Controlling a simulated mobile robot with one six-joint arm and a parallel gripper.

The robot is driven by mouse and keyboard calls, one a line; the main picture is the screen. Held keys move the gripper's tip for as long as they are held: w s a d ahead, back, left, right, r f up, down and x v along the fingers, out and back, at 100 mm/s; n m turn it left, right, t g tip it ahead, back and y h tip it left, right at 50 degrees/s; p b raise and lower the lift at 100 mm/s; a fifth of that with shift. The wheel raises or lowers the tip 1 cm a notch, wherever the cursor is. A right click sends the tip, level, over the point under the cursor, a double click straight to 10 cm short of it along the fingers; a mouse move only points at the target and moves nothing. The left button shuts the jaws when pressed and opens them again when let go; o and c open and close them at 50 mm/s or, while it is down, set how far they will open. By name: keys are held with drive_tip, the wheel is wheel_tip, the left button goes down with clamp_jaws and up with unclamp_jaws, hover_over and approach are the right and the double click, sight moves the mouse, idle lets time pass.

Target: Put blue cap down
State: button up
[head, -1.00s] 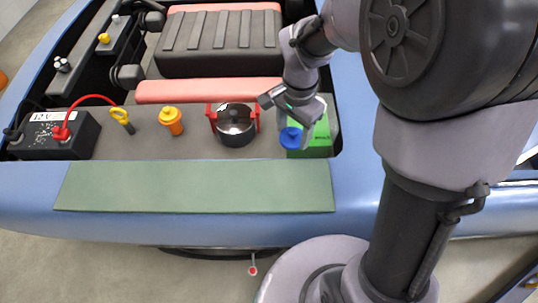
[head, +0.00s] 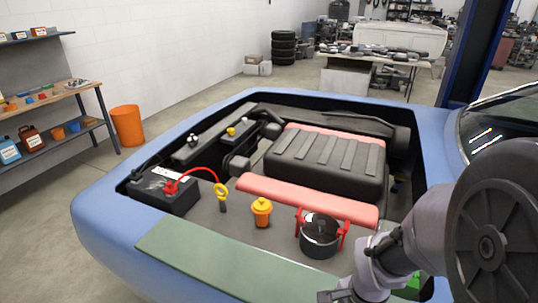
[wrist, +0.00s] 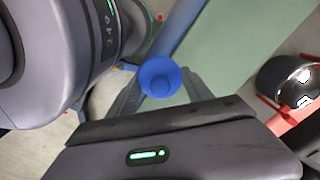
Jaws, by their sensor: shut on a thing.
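The blue cap (wrist: 160,77) is between the two fingers of my gripper (wrist: 162,88) in the wrist view. My gripper is shut on it. It is held near the blue body edge and the green mat (wrist: 235,35), which lie behind it in that view. I cannot tell its height above them. In the head view my gripper is at the bottom edge, mostly cut off, and the cap does not show. The green mat (head: 215,258) lies along the front edge of the engine bay. A green container (head: 411,284) shows partly behind my arm.
The bay holds a black battery (head: 163,190), a yellow dipstick ring (head: 221,191), an orange cap (head: 261,211), a black pot with red handles (head: 320,236) and a ribbed engine cover (head: 325,165). The visible mat is bare. A shelf bench (head: 50,105) and orange bin (head: 127,125) stand left.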

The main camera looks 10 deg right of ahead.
drive_tip(key=w, duration=0.3)
drive_tip(key=w+d+f+b, duration=0.1)
drive_tip(key=w, duration=0.5)
drive_tip(key=shift+w+d+f+b, duration=0.3)
drive_tip(key=shift+w+d+b, duration=0.1)
drive_tip(key=shift+f+b, duration=1)
drive_tip(key=shift+f, duration=0.9)
drive_tip(key=o, duration=1.3)
drive_tip(key=shift+o, duration=0.2)
